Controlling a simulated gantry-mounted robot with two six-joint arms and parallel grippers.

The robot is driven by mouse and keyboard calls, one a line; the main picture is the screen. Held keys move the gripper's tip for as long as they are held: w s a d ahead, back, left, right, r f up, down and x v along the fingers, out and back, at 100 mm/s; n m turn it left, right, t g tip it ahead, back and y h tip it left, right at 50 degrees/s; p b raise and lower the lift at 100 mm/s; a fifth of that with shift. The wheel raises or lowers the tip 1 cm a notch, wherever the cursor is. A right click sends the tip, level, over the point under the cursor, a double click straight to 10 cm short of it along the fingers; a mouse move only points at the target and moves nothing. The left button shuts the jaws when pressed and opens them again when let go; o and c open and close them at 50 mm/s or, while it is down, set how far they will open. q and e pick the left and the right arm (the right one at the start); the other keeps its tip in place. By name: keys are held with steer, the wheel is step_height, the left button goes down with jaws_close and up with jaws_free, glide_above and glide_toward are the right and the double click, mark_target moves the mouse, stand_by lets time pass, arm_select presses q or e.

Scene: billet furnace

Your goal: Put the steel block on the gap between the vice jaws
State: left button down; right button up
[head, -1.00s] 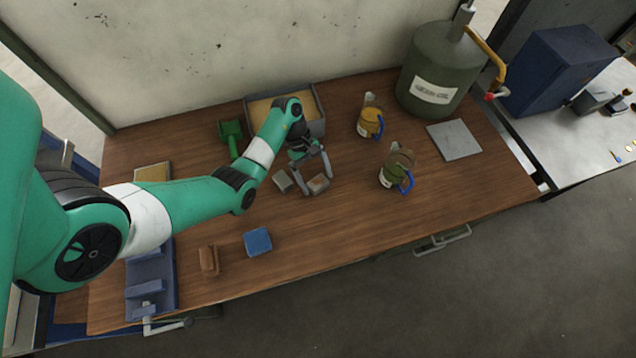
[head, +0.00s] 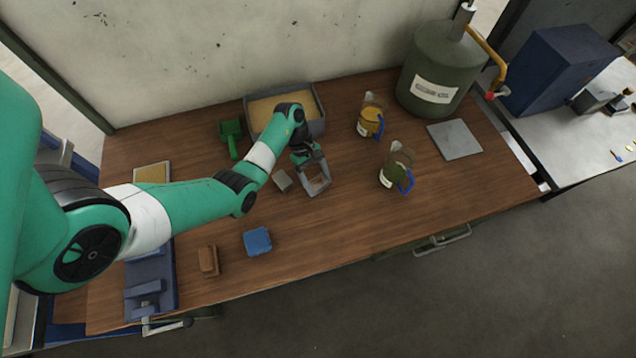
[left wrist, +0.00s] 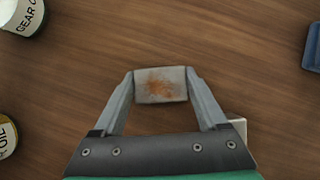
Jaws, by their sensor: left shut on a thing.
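A grey steel block with an orange rust patch (left wrist: 160,85) sits between the fingertips of my left gripper (head: 316,184). The fingers touch it on two opposite sides in the left wrist view. I cannot tell whether it still rests on the table. A second, plain grey block (head: 282,181) lies just left of the gripper, and a corner of it shows in the left wrist view (left wrist: 239,128). The blue vice (head: 163,293) stands at the bench's left front. My left arm hides part of it, and its jaw gap is not clear. My right gripper is not in view.
A brown block (head: 208,261) and a blue block (head: 258,241) lie between vice and gripper. A sand tray (head: 316,111) and green scoop (head: 231,136) are behind. Two oil jugs (head: 370,124) (head: 396,174), a grey plate (head: 455,139) and a green tank (head: 440,68) stand right.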

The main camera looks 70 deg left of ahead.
mark_target(317, 185)
arm_select(q)
steer(key=shift+r, duration=0.2)
steer(key=shift+r, duration=0.2)
steer(key=r+p, duration=0.1)
steer(key=r, duration=0.2)
steer(key=d+r+p, duration=0.1)
steer(key=shift+s+r+p, duration=0.25)
steer(key=shift+r+p, duration=0.05)
steer(key=shift+p, duration=0.05)
steer(key=s+d+r+p, duration=0.7)
steer(key=d+p, duration=0.3)
steer(key=shift+s+d+r, duration=0.2)
steer(key=shift+d+r, duration=0.05)
steer(key=shift+r, duration=0.1)
